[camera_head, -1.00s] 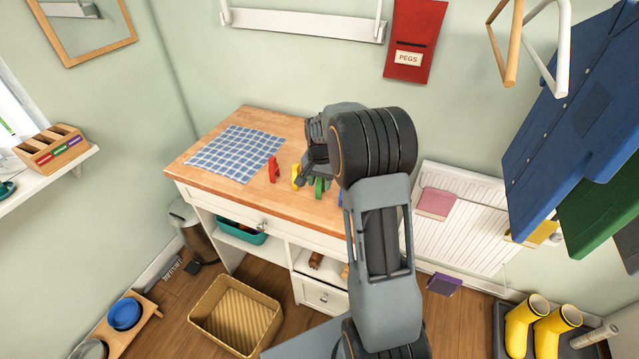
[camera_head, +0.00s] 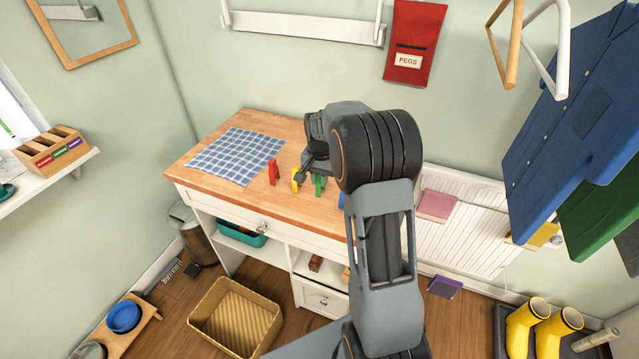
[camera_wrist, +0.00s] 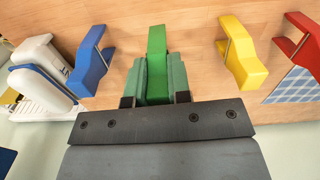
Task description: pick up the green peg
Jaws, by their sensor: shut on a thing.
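The green peg (camera_wrist: 157,62) is between the two green-padded fingers of my gripper (camera_wrist: 158,80) in the wrist view. The fingers are shut on it from both sides. In the head view the green peg (camera_head: 319,184) shows just below my gripper (camera_head: 307,176), partly hidden by it. I cannot tell from these frames whether the peg is clear of the wooden top.
A blue peg (camera_wrist: 91,62) stands to one side; a yellow peg (camera_wrist: 242,52) and a red peg (camera_wrist: 300,46) stand on the other. A checked cloth (camera_head: 237,155) lies on the wooden dresser top (camera_head: 213,190). A red pegs pouch (camera_head: 414,40) hangs on the wall.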

